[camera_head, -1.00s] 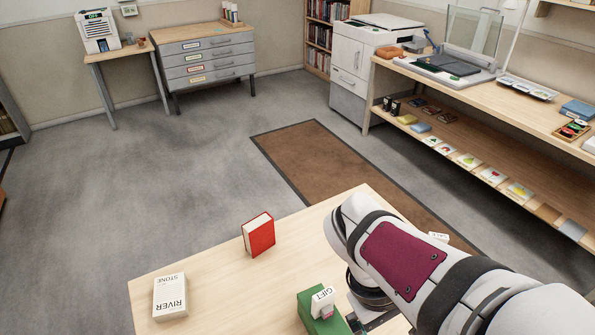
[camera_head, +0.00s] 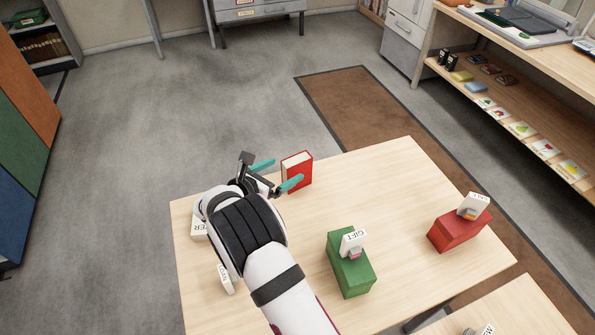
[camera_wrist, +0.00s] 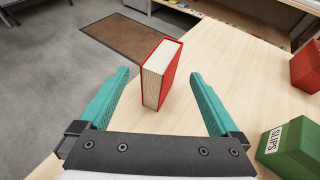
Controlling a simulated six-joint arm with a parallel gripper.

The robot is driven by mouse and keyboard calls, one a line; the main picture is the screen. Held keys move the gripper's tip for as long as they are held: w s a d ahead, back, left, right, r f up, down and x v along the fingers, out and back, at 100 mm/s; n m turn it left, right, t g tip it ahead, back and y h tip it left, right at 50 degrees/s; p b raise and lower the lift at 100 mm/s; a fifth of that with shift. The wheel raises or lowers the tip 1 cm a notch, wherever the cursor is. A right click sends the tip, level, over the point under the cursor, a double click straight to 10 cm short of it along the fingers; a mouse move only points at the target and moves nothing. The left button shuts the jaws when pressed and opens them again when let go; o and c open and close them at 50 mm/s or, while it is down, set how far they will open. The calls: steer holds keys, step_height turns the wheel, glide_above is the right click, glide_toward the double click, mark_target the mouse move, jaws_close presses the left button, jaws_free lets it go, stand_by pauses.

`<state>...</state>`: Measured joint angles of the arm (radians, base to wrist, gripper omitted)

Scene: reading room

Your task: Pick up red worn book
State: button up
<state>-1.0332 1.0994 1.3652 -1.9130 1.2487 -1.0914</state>
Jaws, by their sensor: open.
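The red book (camera_head: 299,172) stands upright on the light wooden table (camera_head: 300,232), near its far edge. In the wrist view the red book (camera_wrist: 163,74) shows its pale page edges facing left and its red cover facing right. My gripper (camera_head: 277,174) is open, with teal fingers spread apart. In the wrist view the book stands ahead of and between the two fingers of my gripper (camera_wrist: 160,82). I see no contact between the fingers and the book. Wear on the cover is too small to tell.
A green box (camera_head: 352,276) with a tag marked GIFT and a red box (camera_head: 457,232) with a tag stand on the table to the right. A white book (camera_head: 199,230) is partly hidden behind my arm. The table is clear between the red book and the boxes.

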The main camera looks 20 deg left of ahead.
mark_target(286, 170)
steer(key=x, duration=0.4)
steer(key=shift+w+f, duration=0.2)
steer(key=shift+f, duration=0.2)
jaws_close()
